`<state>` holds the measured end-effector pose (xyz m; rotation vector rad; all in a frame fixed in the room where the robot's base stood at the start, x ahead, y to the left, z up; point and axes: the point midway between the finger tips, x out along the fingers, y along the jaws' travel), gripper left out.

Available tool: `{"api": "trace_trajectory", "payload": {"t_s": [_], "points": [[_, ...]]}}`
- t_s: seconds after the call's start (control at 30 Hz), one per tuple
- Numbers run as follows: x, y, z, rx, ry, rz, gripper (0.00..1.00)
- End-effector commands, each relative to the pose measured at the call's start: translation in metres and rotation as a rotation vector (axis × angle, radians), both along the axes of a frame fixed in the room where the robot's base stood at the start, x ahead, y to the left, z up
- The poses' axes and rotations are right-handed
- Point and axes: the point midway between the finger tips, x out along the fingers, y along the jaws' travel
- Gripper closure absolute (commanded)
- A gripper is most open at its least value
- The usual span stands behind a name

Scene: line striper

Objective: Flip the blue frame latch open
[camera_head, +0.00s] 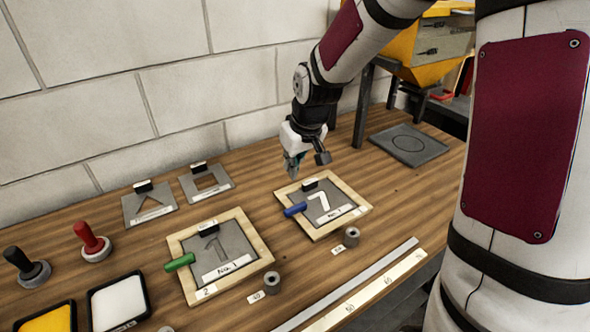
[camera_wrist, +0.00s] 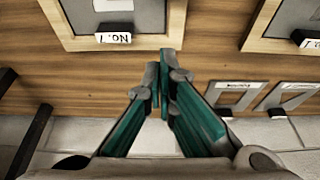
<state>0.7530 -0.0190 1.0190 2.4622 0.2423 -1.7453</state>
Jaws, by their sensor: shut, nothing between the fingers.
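The blue latch (camera_head: 295,209) is a small bar on the left side of a wooden frame (camera_head: 353,217) holding a grey plate with a white 7. The bar lies across the frame's left edge and points outward to the left. My gripper (camera_head: 292,176) is above the table just behind this frame, pointing down, apart from the latch. In the wrist view my gripper (camera_wrist: 164,58) has its teal fingers together, with nothing held. A frame edge (camera_wrist: 85,43) shows ahead of the fingertips there; the blue latch is not visible in that view.
A second wooden frame (camera_head: 258,244) with a green latch (camera_head: 180,262) lies to the left. Two stencil plates (camera_head: 150,205) (camera_head: 206,183) lie behind it. Red (camera_head: 92,240) and black (camera_head: 25,264) handled tools stand at left. A grey plate (camera_head: 408,145) lies at right.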

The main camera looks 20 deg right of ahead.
Motion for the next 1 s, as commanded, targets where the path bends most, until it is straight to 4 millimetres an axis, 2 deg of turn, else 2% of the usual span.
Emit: {"api": "trace_trajectory", "payload": {"t_s": [0.1,0.37,0.63,1.0], "points": [[0.008,0.003,-0.025,0.002,0.006,0.003,1.00],[0.024,0.006,-0.073,0.001,0.005,0.003,1.00],[-0.009,-0.002,-0.071,0.000,0.002,0.000,1.00],[-0.015,-0.003,-0.072,0.000,0.001,0.000,1.00]]}}
